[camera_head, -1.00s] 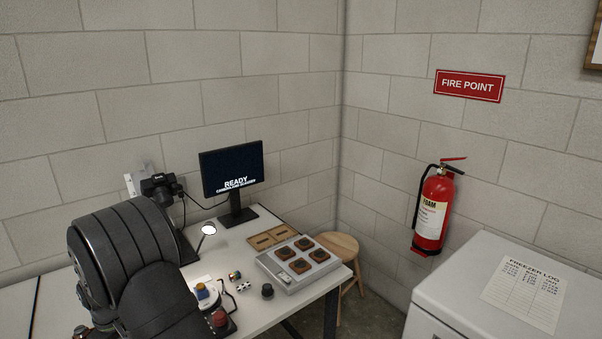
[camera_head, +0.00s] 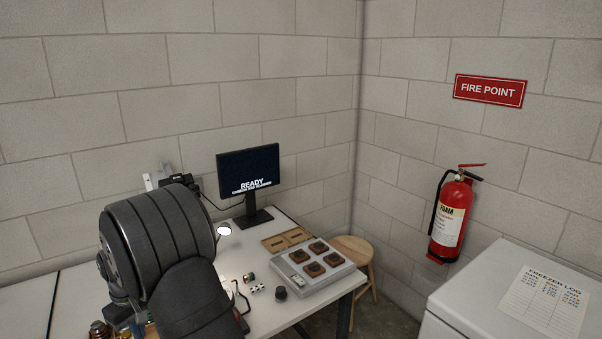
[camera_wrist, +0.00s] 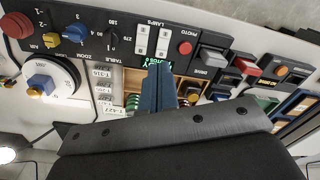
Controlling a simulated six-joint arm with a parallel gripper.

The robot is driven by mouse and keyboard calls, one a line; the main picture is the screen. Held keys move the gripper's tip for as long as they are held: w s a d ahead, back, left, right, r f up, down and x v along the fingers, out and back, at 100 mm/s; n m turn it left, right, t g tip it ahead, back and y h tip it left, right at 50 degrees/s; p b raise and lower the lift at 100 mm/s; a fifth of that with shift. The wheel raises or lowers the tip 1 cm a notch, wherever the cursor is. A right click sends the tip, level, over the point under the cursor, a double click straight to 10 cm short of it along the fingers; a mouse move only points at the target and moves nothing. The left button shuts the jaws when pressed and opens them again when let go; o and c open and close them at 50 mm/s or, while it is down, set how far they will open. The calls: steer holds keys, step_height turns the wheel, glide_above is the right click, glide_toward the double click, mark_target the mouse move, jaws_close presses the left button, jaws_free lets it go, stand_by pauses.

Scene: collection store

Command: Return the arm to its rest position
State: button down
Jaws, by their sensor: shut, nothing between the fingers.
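My gripper (camera_wrist: 160,88) shows in the wrist view as two blue fingers closed together with nothing between them. The fingers point at a black control panel (camera_wrist: 130,48), over a small wooden tray (camera_wrist: 131,101) with coiled items. I cannot tell how far above it they are. In the head view my dark arm fills the lower left, over the white desk (camera_head: 285,318), and hides part of it. I cannot make out the fingertips there.
A monitor reading READY (camera_head: 248,172) stands at the desk's back. A grey tray with several brown pieces (camera_head: 287,284) lies right of my arm. A white dial with a blue knob (camera_wrist: 47,85) is beside the panel. A stool (camera_head: 353,246), fire extinguisher (camera_head: 452,215) and freezer (camera_head: 490,265) are farther right.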

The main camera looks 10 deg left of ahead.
steer(key=w+d+r+m+g+y, duration=0.1)
steer(key=w+d+r+m, duration=0.1)
steer(key=r, duration=0.7)
steer(key=w+d+r+m+y, duration=0.2)
steer(key=w+d+r+m, duration=0.1)
steer(key=r, duration=0.6)
steer(key=shift+w+d+g, duration=0.4)
steer(key=shift+w+d, duration=0.35)
steer(key=shift+d, duration=0.6)
steer(key=shift+r, duration=0.1)
steer(key=c, duration=0.8)
jaws_free()
steer(key=o, duration=0.4)
steer(key=shift+s+a+f, duration=0.2)
steer(key=shift+a+f, duration=0.05)
steer(key=shift+a, duration=0.05)
steer(key=o, duration=0.4)
steer(key=s+a+f+t+h, duration=0.2)
steer(key=s+a+f+h, duration=0.1)
steer(key=s+a+f, duration=0.6)
step_height(320, 180, down, 2)
steer(key=a, duration=0.2)
steer(key=shift+a, duration=0.4)
step_height(320, 180, down, 10)
